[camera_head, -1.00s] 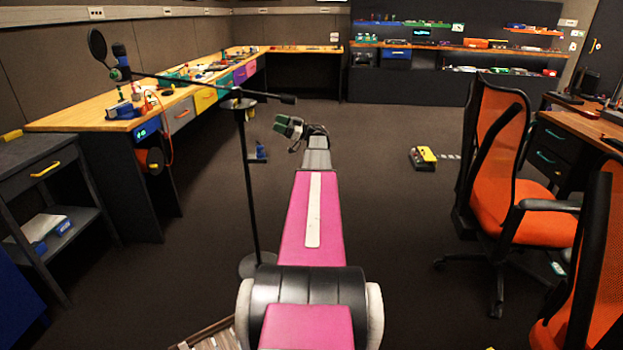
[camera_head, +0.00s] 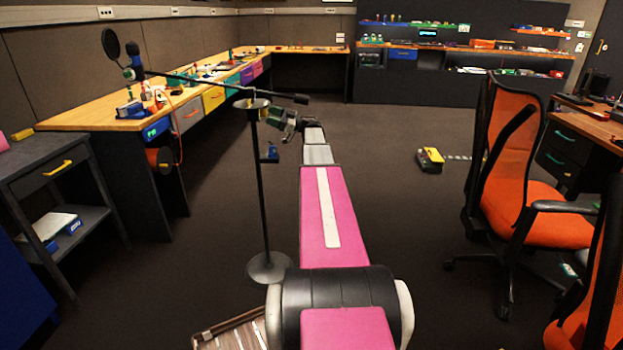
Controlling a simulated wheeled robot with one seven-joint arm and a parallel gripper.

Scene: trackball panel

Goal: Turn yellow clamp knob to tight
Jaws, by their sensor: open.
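I cannot make out a yellow clamp knob in the head view. A black microphone stand (camera_head: 262,190) with a long boom arm (camera_head: 215,85) stands left of my arm, with a clamp joint (camera_head: 257,104) at the top of its pole. My gripper (camera_head: 276,118) is at the far end of my pink arm, pointing left. It is open, and its fingers appear just right of the pole's top in the picture. I cannot tell its distance from the stand or whether they touch.
A wooden workbench (camera_head: 107,123) with coloured drawers runs along the left wall. A grey side table (camera_head: 55,158) stands at the left. Orange chairs (camera_head: 545,215) stand at the right. A yellow and black box (camera_head: 430,159) lies on the open floor.

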